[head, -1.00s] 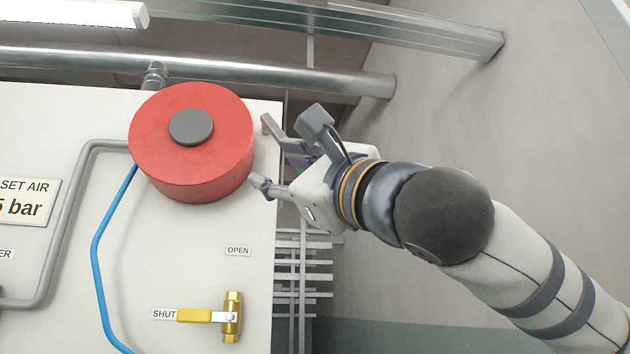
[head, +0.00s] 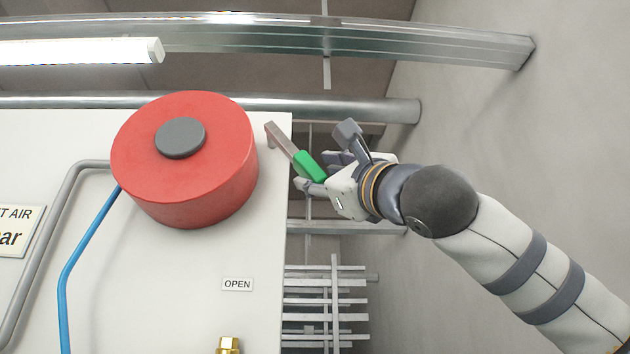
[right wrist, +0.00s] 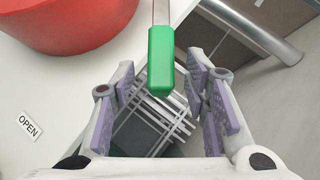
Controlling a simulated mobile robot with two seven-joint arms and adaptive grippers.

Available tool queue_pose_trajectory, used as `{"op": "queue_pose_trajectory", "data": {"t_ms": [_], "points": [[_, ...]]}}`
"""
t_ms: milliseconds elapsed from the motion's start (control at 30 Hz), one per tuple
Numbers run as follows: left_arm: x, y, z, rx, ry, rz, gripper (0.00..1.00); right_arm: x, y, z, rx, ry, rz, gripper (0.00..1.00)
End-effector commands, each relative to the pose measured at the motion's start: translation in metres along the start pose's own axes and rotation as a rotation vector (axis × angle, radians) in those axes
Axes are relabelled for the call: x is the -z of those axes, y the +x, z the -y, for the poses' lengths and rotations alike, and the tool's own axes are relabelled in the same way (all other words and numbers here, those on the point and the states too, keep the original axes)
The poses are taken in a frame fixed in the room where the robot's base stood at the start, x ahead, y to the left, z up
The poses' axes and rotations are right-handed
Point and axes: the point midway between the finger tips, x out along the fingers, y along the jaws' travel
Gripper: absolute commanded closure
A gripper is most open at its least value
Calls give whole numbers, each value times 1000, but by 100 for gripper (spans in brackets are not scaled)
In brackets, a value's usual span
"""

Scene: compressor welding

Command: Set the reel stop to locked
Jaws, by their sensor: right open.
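The reel (head: 215,185) is a red drum with a grey hub on the white panel; its edge also shows in the right wrist view (right wrist: 65,22). The reel stop is a metal lever with a green grip (head: 309,167), at the reel's right side, slanting down to the right. In the right wrist view the green grip (right wrist: 161,60) lies between and just beyond my finger pads. My right gripper (head: 325,162) is open around the grip's end, with no clear contact. My left gripper is not in view.
An OPEN label (head: 237,284) and the top of a brass valve (head: 229,345) are on the panel below the reel. A blue hose (head: 82,255) and a grey pipe (head: 45,245) run at left. Metal racks (head: 325,305) stand behind, right of the panel edge.

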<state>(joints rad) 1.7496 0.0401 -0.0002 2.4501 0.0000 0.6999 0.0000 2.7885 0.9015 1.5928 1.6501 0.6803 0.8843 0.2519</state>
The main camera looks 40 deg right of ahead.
Motion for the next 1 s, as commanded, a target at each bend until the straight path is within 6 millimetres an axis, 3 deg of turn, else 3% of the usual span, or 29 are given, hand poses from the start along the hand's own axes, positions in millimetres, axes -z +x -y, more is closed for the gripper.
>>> {"op": "queue_pose_trajectory", "data": {"t_ms": [200,467,600,667,1000], "points": [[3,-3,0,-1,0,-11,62,-2,25,1,2,0,2,58],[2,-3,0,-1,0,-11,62,-1,27,1,1,-1,2,58],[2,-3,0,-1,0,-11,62,-1,27,1,1,-1,2,90],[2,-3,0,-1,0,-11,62,-1,27,1,1,-1,2,100],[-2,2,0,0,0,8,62,1,28,-6,14,15,0,100]]}}
